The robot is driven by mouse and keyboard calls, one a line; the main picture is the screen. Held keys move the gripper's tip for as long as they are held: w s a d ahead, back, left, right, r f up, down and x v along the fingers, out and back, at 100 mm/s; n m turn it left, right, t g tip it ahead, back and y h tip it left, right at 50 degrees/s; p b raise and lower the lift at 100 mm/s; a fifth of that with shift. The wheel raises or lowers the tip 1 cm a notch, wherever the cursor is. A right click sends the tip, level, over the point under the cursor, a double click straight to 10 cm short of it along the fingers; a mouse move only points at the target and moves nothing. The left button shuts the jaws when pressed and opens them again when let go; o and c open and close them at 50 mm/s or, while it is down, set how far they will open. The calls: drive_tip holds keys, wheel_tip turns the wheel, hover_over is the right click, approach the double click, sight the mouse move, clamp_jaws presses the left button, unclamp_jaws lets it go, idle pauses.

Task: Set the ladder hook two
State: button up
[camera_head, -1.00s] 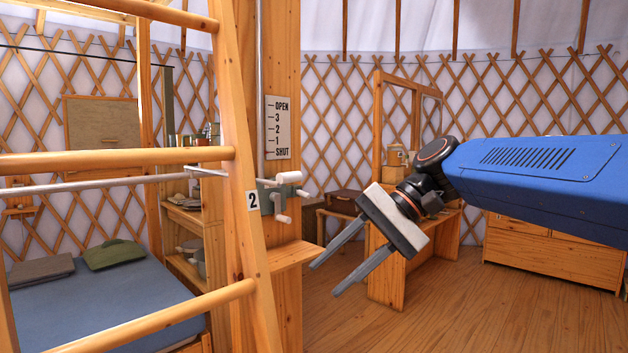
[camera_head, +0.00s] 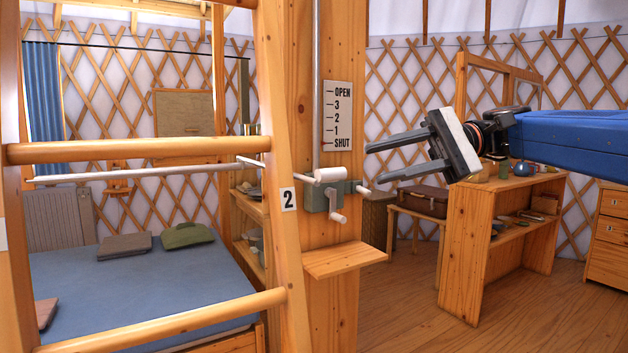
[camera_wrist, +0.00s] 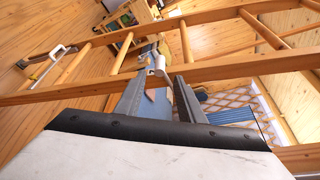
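The wooden ladder (camera_head: 272,120) stands at the left in the head view, and a plate marked 2 (camera_head: 288,199) is on its right rail. A pale metal rod (camera_head: 140,172) runs level across the ladder, with a bent end near that rail. I cannot tell for sure which part is hook two. A grey crank box with white handles (camera_head: 328,195) sits on the post right of the plate. My gripper (camera_head: 370,164) is open and empty, pointing left, right of the crank. In the wrist view, its fingers (camera_wrist: 160,76) straddle a small white part in the picture; contact is unclear.
The post (camera_head: 345,50) carries a sign (camera_head: 337,115) reading OPEN, 3, 2, 1, SHUT. A small wooden shelf (camera_head: 344,260) juts out below the crank. A blue bed (camera_head: 140,285) lies behind the ladder. Open floor (camera_head: 410,315) lies right of the post.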

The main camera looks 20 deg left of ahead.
sight(310, 180)
drive_tip(key=x, duration=1.4)
drive_tip(key=shift+c, duration=0.6)
clamp_jaws()
